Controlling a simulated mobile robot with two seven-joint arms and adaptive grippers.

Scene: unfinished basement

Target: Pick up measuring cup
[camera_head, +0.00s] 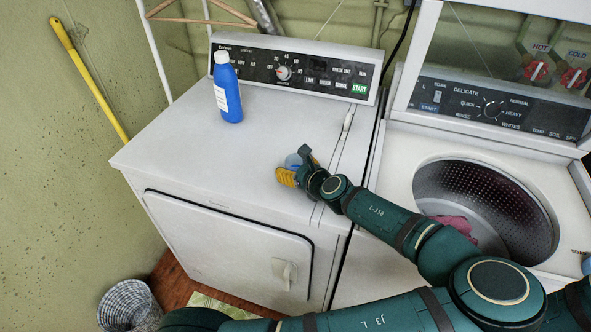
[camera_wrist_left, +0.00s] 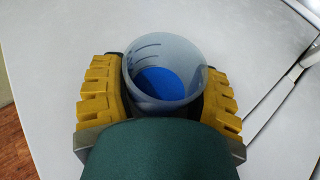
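The measuring cup (camera_wrist_left: 165,75) is a clear, greyish cup with dark markings and blue at its bottom. It is upright over the white top of the left machine. In the head view only a small part of the cup (camera_head: 293,161) shows beside my gripper. My left gripper (camera_head: 297,167) reaches in from the right over this top. In the left wrist view its yellow ridged fingers stand on either side of the cup, close against its walls; whether they press on it is unclear. My right gripper is not in view.
A blue bottle (camera_head: 228,92) with a white label stands on the left machine (camera_head: 185,125), near its control panel. An open washer (camera_head: 400,165) with reddish cloth inside stands to the right. A wicker basket (camera_head: 128,303) is on the floor. The machine's left and front top is clear.

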